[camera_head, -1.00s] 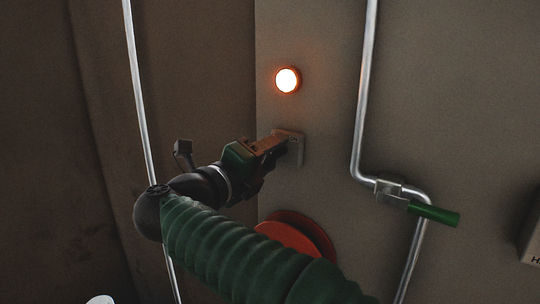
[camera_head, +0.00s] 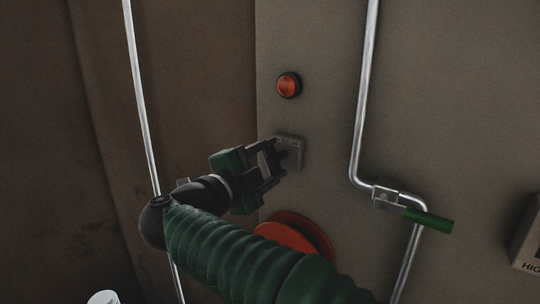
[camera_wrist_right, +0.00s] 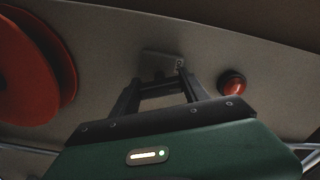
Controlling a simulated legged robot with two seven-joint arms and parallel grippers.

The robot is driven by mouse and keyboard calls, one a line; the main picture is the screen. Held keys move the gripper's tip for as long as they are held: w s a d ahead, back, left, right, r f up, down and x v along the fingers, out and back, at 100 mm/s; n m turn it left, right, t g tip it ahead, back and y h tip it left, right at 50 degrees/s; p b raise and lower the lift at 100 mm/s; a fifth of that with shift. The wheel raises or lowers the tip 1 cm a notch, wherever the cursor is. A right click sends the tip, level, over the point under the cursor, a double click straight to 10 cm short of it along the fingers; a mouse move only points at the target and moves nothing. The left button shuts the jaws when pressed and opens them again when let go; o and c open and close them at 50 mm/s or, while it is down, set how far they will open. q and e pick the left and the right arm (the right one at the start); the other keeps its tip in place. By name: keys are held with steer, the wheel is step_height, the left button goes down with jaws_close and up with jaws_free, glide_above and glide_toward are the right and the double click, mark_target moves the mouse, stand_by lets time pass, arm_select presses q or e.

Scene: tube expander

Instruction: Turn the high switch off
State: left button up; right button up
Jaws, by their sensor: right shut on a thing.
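The switch (camera_head: 290,152) is a small grey plate on the wall panel below a round red-orange lamp (camera_head: 288,85). The lamp is unlit. My right gripper (camera_head: 279,159) reaches it from the left, shut on the switch, with its fingertips at the plate. In the right wrist view the two fingers (camera_wrist_right: 158,84) end at the grey switch plate (camera_wrist_right: 161,63), and the dark red lamp (camera_wrist_right: 231,83) is to the right. The switch's lever is mostly hidden between the fingers. My left gripper is not in view.
A red wheel (camera_head: 295,234) is on the panel below the switch, partly behind my right arm. A bent metal pipe (camera_head: 362,110) with a green-handled valve (camera_head: 428,219) runs to the right. A labelled box (camera_head: 527,240) is at the right edge. Another pipe (camera_head: 139,95) runs at left.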

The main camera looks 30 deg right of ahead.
steer(key=shift+f+n, duration=0.25)
steer(key=shift+n, duration=0.45)
steer(key=shift+p, duration=0.35)
steer(key=o, duration=1.1)
steer(key=shift+o, duration=1.4)
steer(key=shift+w, duration=0.1)
steer(key=shift+r, duration=0.1)
steer(key=b+v, duration=0.4)
steer(key=v, duration=1.3)
steer(key=shift+w+b, duration=0.15)
steer(key=shift+b, duration=0.25)
